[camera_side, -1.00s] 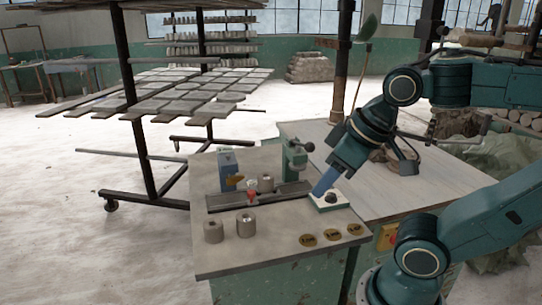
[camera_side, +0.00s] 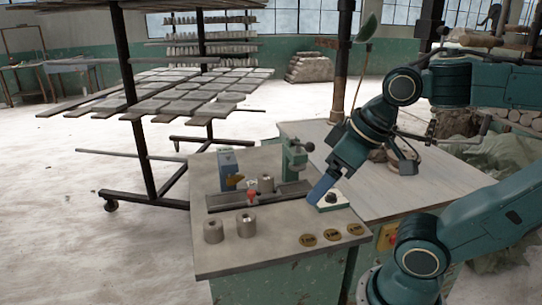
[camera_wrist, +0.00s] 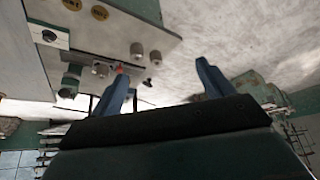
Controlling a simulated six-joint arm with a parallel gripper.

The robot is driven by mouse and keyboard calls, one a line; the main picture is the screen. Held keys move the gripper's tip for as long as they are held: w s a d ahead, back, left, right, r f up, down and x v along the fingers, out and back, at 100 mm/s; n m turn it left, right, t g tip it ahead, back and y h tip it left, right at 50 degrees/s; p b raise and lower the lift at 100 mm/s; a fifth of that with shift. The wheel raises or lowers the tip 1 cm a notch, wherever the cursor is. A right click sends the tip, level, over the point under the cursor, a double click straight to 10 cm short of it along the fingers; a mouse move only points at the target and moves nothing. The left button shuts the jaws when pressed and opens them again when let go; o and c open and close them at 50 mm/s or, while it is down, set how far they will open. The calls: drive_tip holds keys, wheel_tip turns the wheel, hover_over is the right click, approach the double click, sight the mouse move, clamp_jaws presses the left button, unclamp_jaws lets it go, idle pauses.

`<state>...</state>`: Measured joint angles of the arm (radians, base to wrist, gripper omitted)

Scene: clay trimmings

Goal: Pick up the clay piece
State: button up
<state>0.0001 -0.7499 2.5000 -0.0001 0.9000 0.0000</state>
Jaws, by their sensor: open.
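Several short grey cylinders that look like clay pieces stand on the small workbench. I cannot tell which one the task means. The wrist view also shows the front cylinders (camera_wrist: 136,49) beyond the fingers. My gripper (camera_side: 315,199) points down at the bench's right side, apart from the cylinders. Its blue fingers (camera_wrist: 163,70) are spread and empty in the wrist view.
A dark rail (camera_side: 224,202) crosses the bench, with a red-knobbed part (camera_side: 252,196) at it. Brass discs (camera_side: 331,236) lie at front right.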

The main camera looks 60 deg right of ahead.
drive_tip(key=w+d+r+n+g, duration=0.1)
drive_tip(key=w+d+r+n, duration=0.1)
drive_tip(key=w, duration=0.4)
drive_tip(key=w+d+r+n+g, duration=0.1)
drive_tip(key=w+d+r+n, duration=0.15)
drive_tip(key=w, duration=0.25)
drive_tip(key=n+g, duration=0.4)
drive_tip(key=n, duration=0.7)
hover_over(265, 176)
wheel_tip(265, 176, down, 17)
drive_tip(key=shift+w+d+f, duration=0.1)
drive_tip(key=shift+f, duration=4.1)
drive_tip(key=shift+f, duration=0.1)
